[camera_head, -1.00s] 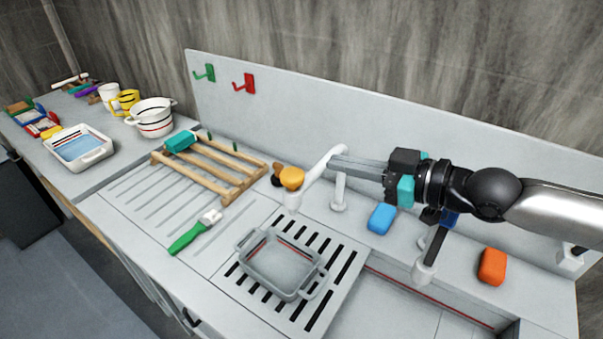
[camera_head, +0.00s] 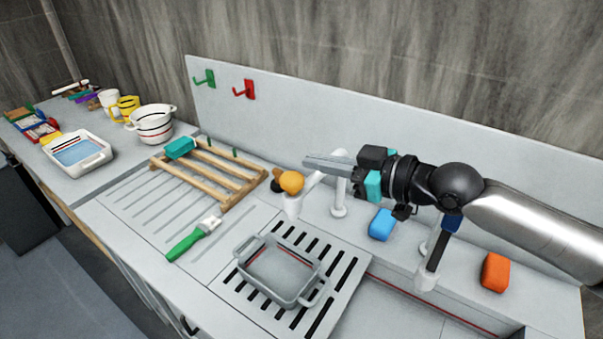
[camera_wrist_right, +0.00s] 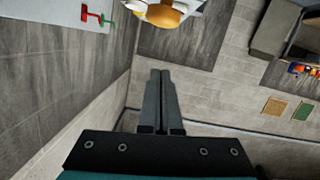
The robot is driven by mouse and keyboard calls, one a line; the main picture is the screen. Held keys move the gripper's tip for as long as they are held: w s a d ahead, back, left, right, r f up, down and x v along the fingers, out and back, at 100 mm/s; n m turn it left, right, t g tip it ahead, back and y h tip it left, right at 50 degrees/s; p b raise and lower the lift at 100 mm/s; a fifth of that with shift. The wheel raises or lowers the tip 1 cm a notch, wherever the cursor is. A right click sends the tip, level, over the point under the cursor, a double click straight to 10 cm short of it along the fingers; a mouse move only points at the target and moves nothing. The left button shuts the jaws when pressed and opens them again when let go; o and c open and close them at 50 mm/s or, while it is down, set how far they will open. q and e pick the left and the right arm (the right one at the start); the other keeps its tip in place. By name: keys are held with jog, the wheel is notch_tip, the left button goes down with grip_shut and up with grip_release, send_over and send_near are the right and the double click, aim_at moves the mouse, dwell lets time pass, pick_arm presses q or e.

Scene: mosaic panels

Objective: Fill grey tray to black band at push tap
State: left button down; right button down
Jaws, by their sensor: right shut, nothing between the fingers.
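The grey tray (camera_head: 262,287) sits upright on the slotted drain plate, below and in front of the white push tap (camera_head: 292,205). I cannot make out its water level or black band clearly. The tap has a yellow-orange push knob (camera_head: 291,182), and no stream shows under its spout. My right gripper (camera_head: 308,163) is shut and empty, just right of and slightly above the knob, apparently apart from it. In the wrist view its shut fingers (camera_wrist_right: 160,72) point toward the orange knob (camera_wrist_right: 163,15) at the top. My left gripper is not in view.
A green-handled brush (camera_head: 195,238) lies left of the tray, and a wooden rack (camera_head: 225,170) stands behind it. Blue (camera_head: 381,224) and orange (camera_head: 495,272) blocks lie on the right ledge. A white tray with blue contents (camera_head: 104,155) and mugs stand at far left.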

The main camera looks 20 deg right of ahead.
aim_at(298, 183)
jog(key=w+a+f, duration=0.2)
jog(key=w+f, duration=0.1)
jog(key=f, duration=0.1)
jog(key=shift+w+f, duration=0.25)
jog(key=shift+f, duration=0.15)
jog(key=shift+f+b, duration=0.9)
jog(key=shift+f, duration=0.15)
dwell(1.2)
